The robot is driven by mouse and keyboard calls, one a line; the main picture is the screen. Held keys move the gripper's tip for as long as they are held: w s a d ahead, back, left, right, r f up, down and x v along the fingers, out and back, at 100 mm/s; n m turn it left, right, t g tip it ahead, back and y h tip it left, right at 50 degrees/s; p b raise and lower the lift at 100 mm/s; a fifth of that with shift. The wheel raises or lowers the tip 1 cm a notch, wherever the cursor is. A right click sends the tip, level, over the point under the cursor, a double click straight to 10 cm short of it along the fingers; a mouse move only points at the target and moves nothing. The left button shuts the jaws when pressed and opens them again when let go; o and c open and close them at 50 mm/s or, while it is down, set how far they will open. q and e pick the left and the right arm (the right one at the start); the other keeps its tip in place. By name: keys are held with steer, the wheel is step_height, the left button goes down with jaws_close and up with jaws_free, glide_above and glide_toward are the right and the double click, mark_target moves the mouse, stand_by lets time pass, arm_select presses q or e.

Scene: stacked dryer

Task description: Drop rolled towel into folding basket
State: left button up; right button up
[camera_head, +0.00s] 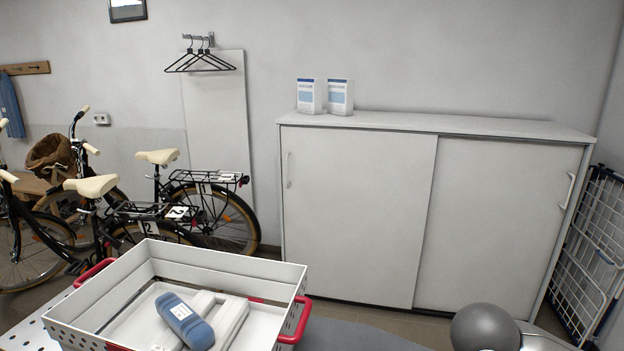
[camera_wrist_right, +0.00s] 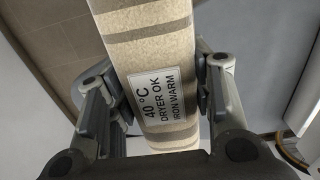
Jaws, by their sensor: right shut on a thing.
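My right gripper (camera_wrist_right: 163,80) is shut on a beige rolled towel (camera_wrist_right: 150,45) with darker stripes. A white label on the towel reads 40 °C, DRYER OK, IRON WARM. The towel sits between the two fingers and its upper end runs out of the picture. The head view does not show this gripper or the towel. The white folding basket (camera_head: 228,269) with red handles stands at the lower left of the head view, open at the top. A blue rolled item with a white label (camera_head: 184,320) lies in it. My left gripper is in neither view.
Whitish long shapes (camera_head: 232,318) lie beside the blue item in the basket. A white sliding-door cabinet (camera_head: 358,212) stands behind, with two small boxes (camera_head: 325,97) on top. Bicycles (camera_head: 205,215) stand at the left. A white wire rack (camera_head: 590,255) leans at the right.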

steer(key=shift+s+a+n, duration=0.15)
steer(key=shift+n, duration=1.15)
steer(key=shift+r, duration=0.1)
